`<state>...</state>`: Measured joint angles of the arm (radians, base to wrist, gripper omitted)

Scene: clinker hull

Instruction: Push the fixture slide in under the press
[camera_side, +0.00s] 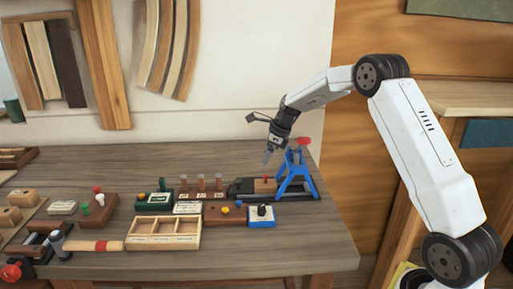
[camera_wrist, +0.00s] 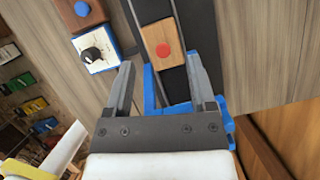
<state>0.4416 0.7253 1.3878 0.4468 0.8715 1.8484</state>
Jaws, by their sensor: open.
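The fixture slide is a small wooden block with a red round top (camera_wrist: 160,35), seated on a dark rail (camera_side: 240,188). In the side view the block (camera_side: 264,186) sits in front of the blue press (camera_side: 293,180), on its left, not under its frame. The press has a red top (camera_side: 303,141) and its blue frame also shows in the wrist view (camera_wrist: 150,92), partly hidden behind my gripper. My gripper (camera_side: 267,158) is open and empty, above the slide. In the wrist view its fingertips (camera_wrist: 161,62) lie apart on either side of the block's near end; contact cannot be told.
A sectioned wooden tray (camera_side: 163,233) lies further left. The bench's right front is clear.

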